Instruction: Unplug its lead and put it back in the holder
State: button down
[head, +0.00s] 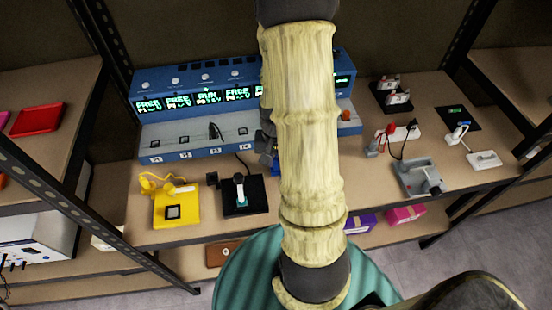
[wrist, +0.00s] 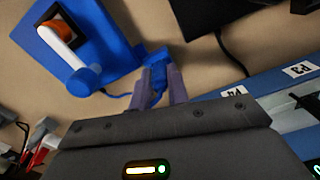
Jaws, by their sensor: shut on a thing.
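My gripper (wrist: 158,85) is shut on a blue plug (wrist: 154,62) in the wrist view. The plug is beside the front edge of the blue station, clear of the ports that show. A blue lead (wrist: 118,95) runs from near the plug towards a blue base (wrist: 75,35) with a black square, a white arm and an orange knob. The gap between plug and base is hard to judge. In the head view my arm hides most of the base; a blue sliver (head: 276,168) shows. Part of my gripper (head: 266,148) shows dark there.
The blue station (head: 190,140) has lit displays and numbered ports; a black plug (head: 215,130) sits in one. A yellow unit (head: 176,210) and a black unit (head: 244,197) stand in front. A grey unit (head: 418,176) and red plug (head: 385,136) are at right. Dark posts flank the shelf.

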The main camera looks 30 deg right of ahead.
jog(key=c, duration=1.3)
grip_release()
notch_tip(320, 180, up, 17)
jog(key=shift+r+p, duration=0.2)
jog(key=shift+p, duration=0.85)
jog(key=s+a+r+n+t+p, duration=0.1)
jog(key=a+n+p, duration=0.1)
jog(key=a, duration=0.2)
jog(key=s+a+r+n+p, duration=0.1)
jog(key=a+r+n+p, duration=0.1)
jog(key=a+n+p, duration=0.1)
jog(key=s+a+r+n+t+p, duration=0.1)
jog(key=a+n+p, duration=0.1)
jog(key=a, duration=0.4)
jog(key=shift+r+n+t, duration=0.3)
jog(key=shift+r, duration=0.1)
